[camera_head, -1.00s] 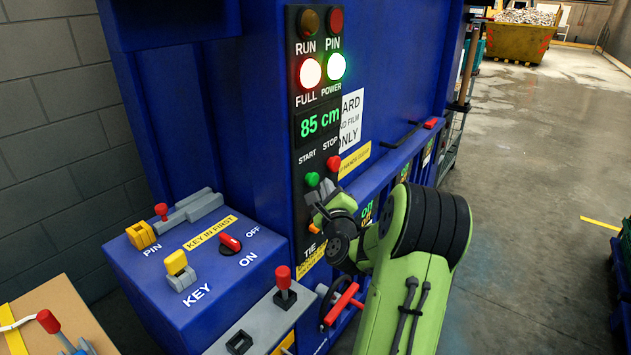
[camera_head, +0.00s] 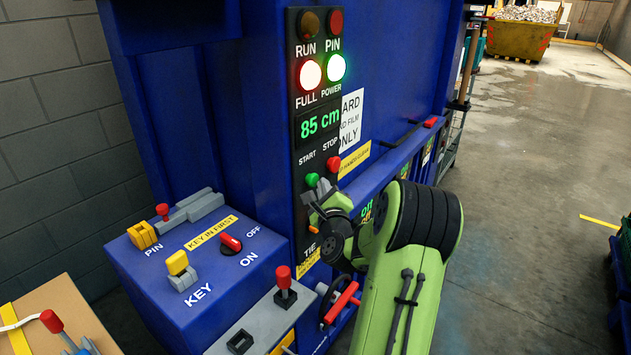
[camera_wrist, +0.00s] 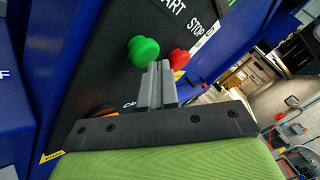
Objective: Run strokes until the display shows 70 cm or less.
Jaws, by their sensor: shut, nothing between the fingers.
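The display (camera_head: 320,123) on the blue machine's black panel reads 85 cm. The green START button (camera_head: 312,180) and red STOP button (camera_head: 333,164) sit below it. My gripper (camera_head: 318,190) is shut and empty, with its tips close to the START button. In the wrist view my shut fingers (camera_wrist: 157,82) point at the panel, just below and between the green button (camera_wrist: 143,50) and the red button (camera_wrist: 179,59). I cannot tell whether the tips touch the green button. The red FULL lamp (camera_head: 310,74) and green POWER lamp (camera_head: 335,67) are lit; the RUN lamp (camera_head: 308,21) is dark.
A blue key box (camera_head: 188,262) with a yellow key (camera_head: 177,263), a red switch (camera_head: 230,244) and a pin stands at left. A grey plate with a red-topped lever (camera_head: 284,284) and a red-handled wheel (camera_head: 340,304) are near my arm. Open floor lies at right.

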